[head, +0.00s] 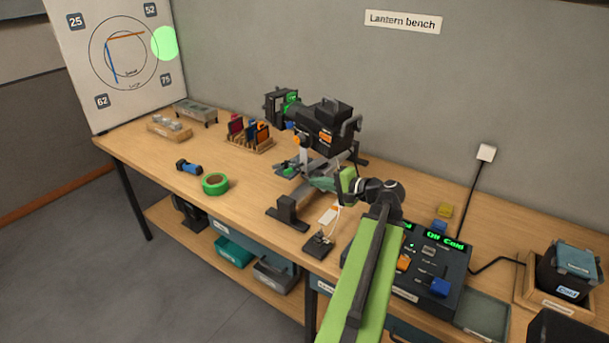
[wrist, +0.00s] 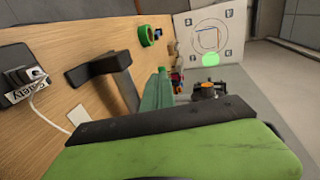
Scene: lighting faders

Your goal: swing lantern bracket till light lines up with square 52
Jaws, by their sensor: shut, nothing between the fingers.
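The black lantern (head: 325,125) stands on its bracket (head: 305,160) in the middle of the bench and points left to the white board (head: 75,50). In the wrist view the lantern (wrist: 207,91) is partly hidden behind my gripper. Its round green light (head: 164,43) falls at the board's right edge, below square 52 (head: 150,9) and above square 75 (head: 166,80). The light also shows in the wrist view (wrist: 210,59). My gripper (head: 345,185) is shut and empty, close beside the bracket's lower right side; I cannot tell whether it touches.
A control desk (head: 425,265) with glowing green text stands right of my arm. A green tape roll (head: 215,184), a blue torch (head: 188,166) and a rack of coloured filters (head: 249,137) lie on the left. A dark foot (head: 287,212) stands near the front edge.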

